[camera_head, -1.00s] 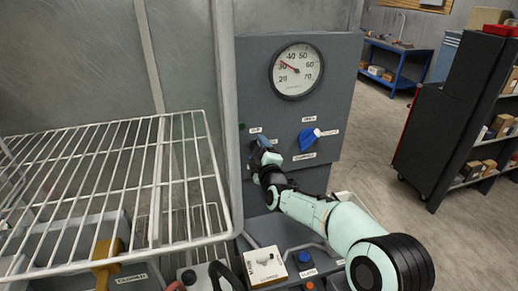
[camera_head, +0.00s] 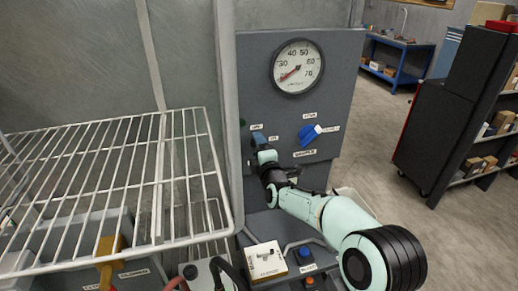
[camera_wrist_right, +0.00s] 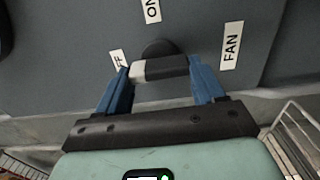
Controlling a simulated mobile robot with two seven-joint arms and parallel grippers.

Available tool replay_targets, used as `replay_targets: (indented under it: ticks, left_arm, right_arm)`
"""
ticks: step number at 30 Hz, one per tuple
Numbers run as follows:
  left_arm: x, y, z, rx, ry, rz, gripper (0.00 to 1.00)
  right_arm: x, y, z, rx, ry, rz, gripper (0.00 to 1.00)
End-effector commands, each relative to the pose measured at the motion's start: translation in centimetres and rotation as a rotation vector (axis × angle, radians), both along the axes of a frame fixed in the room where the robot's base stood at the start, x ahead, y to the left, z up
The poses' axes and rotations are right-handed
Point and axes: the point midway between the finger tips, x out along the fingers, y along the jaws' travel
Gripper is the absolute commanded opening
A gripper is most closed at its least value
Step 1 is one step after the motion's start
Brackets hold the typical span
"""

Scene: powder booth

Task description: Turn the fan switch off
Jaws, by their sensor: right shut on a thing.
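The fan switch (camera_wrist_right: 160,68) is a black knob with a white end, on the grey panel in the right wrist view. Its white end points left, toward a partly hidden label ending in "FF" (camera_wrist_right: 118,59). An "ON" label (camera_wrist_right: 152,10) is above it and a "FAN" label (camera_wrist_right: 231,45) to its right. My right gripper (camera_wrist_right: 160,72) is shut on the switch, with one blue finger at each end. In the head view my right gripper (camera_head: 259,141) is at the panel and hides most of the switch. My left gripper is not in view.
A round gauge (camera_head: 298,67) is above on the panel, its needle near 20. A blue damper knob (camera_head: 308,135) is to the right. A wire rack (camera_head: 110,190) is at the left. A white box (camera_head: 266,259) and a blue button (camera_head: 305,253) are below.

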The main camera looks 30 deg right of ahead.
Motion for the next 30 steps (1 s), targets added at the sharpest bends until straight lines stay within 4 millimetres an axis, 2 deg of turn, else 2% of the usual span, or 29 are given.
replay_targets:
  ticks: [7,8,9,10,18,22,26,30]
  left_arm:
    - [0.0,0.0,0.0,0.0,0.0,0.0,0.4]
    - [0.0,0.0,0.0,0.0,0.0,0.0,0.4]
    - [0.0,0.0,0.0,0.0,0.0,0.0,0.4]
    - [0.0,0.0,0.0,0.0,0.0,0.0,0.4]
    - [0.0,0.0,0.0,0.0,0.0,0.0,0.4]
    - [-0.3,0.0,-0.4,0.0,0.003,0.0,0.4]
    - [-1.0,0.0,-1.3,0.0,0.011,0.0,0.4]
    - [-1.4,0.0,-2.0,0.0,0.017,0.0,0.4]
  right_arm:
    - [0.0,-0.1,0.4,-0.007,-0.009,-0.001,0.38]
    - [0.0,-0.1,0.4,-0.007,-0.009,-0.001,0.78]
    - [0.0,-0.1,0.4,-0.007,-0.008,-0.001,0.91]
    - [0.0,-0.1,0.4,-0.007,-0.007,-0.001,0.94]
    - [0.0,0.0,0.2,-0.003,-0.003,0.0,0.94]
    - [-0.9,0.2,0.1,-0.001,-0.004,0.0,0.94]
    - [-3.0,0.7,-0.1,0.002,-0.004,0.001,0.94]
    - [-6.1,1.4,0.0,0.001,-0.003,0.001,0.94]
